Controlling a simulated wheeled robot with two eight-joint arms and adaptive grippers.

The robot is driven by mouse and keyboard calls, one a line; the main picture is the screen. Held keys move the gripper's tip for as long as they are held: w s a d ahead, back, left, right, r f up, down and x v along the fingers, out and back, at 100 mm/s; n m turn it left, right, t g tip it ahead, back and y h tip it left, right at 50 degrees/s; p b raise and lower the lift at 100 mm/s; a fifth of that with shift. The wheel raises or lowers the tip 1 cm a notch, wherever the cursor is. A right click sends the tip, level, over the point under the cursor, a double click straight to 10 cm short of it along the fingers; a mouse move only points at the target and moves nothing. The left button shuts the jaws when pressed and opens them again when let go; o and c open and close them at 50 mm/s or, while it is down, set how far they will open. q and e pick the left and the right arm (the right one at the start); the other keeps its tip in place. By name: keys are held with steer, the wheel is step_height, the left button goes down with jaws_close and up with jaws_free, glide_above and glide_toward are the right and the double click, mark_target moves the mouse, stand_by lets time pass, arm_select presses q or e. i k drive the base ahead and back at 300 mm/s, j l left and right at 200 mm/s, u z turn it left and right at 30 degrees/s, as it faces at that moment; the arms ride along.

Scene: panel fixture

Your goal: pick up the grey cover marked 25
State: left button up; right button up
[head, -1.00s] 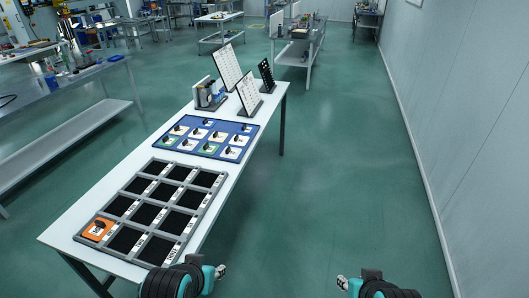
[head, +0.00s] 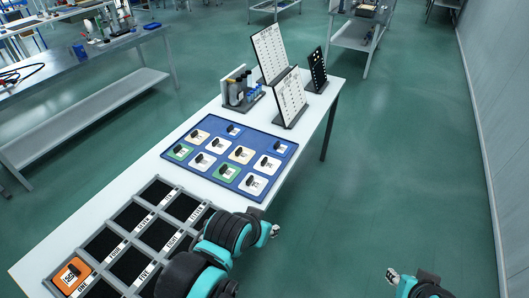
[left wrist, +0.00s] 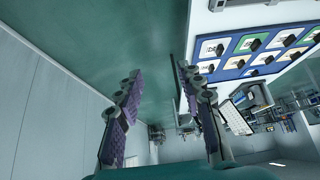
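The blue tray (head: 172,153) on the white table holds several square covers with black knobs, in whitish, beige and green. Their marks are too small to read surely, so I cannot tell which cover is marked 25. My left gripper (head: 274,231) is beyond the table's right edge, near the tray's front corner and apart from it. In the left wrist view its two fingers (left wrist: 165,118) are spread with nothing between them, and the blue tray (left wrist: 228,70) shows at upper right. My right gripper (head: 392,275) is over the floor at lower right; its finger opening is unclear.
A grey frame (head: 158,180) with black, labelled compartments lies at the near end, partly hidden by my left arm; an orange cover (head: 72,275) sits in one. White boards (head: 290,97) and a bottle holder (head: 237,92) stand behind the tray. Floor to the right is clear.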

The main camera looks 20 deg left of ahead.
mark_target(253, 184)
steer(key=i+u, duration=0.4)
steer(key=i+l+u, duration=0.15)
steer(key=i+u, duration=0.2)
steer(key=i+l+u, duration=0.25)
steer(key=u, duration=0.15)
steer(key=i, duration=0.05)
